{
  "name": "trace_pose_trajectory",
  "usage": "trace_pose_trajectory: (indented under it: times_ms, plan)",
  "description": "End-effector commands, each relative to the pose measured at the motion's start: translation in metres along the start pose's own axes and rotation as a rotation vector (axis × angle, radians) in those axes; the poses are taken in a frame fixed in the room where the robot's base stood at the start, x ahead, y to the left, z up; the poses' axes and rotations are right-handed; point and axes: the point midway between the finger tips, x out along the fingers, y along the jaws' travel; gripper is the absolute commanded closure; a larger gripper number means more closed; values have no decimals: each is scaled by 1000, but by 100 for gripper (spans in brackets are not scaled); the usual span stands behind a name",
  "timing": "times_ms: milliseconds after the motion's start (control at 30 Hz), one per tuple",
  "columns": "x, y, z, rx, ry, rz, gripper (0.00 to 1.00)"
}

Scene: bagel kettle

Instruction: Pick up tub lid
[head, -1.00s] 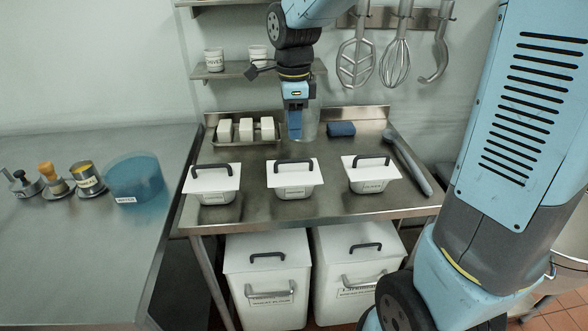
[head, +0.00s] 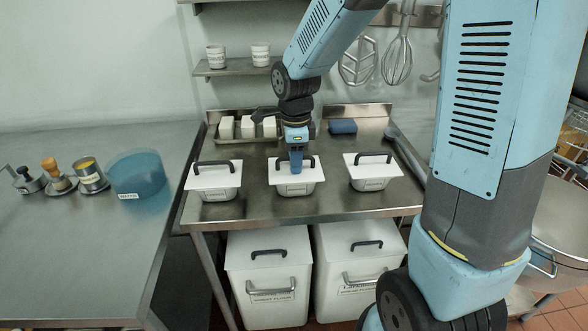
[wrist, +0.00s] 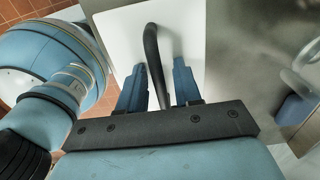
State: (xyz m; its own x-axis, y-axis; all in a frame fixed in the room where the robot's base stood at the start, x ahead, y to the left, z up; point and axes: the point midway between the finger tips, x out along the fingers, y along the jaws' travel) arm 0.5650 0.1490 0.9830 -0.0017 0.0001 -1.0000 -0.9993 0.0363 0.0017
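Three small metal tubs stand in a row on the steel table, each under a white lid with a black arched handle: a left lid (head: 206,178), a middle lid (head: 278,178) and a right lid (head: 360,172). My gripper (head: 296,168) is down at the middle lid's handle, pointing downward. In the wrist view, the gripper (wrist: 158,88) has its two blue fingers apart, one on each side of the black handle (wrist: 154,58). Gaps show between the handle and both fingers. The white lid (wrist: 120,35) lies flat beneath. The fingertips partly hide the middle handle in the head view.
White butter-like blocks (head: 248,127) sit in a tray at the back, with a blue block (head: 343,127) to their right. Two white bins (head: 268,270) stand under the table. A blue bowl (head: 138,177) and small tools are on the left counter.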

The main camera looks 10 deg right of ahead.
Motion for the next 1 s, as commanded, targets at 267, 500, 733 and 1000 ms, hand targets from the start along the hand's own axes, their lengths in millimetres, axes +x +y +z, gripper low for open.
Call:
trace_pose_trajectory:
  times_ms: [267, 500, 733, 1000]
  plan:
    - [0, 0, 0, 0, 0, -1, 71]
    - [0, 0, 0, 0, 0, -1, 94]
    - [0, 0, 0, -1, 0, -1, 100]
    - [-3, 0, 1, -1, 0, -3, 100]
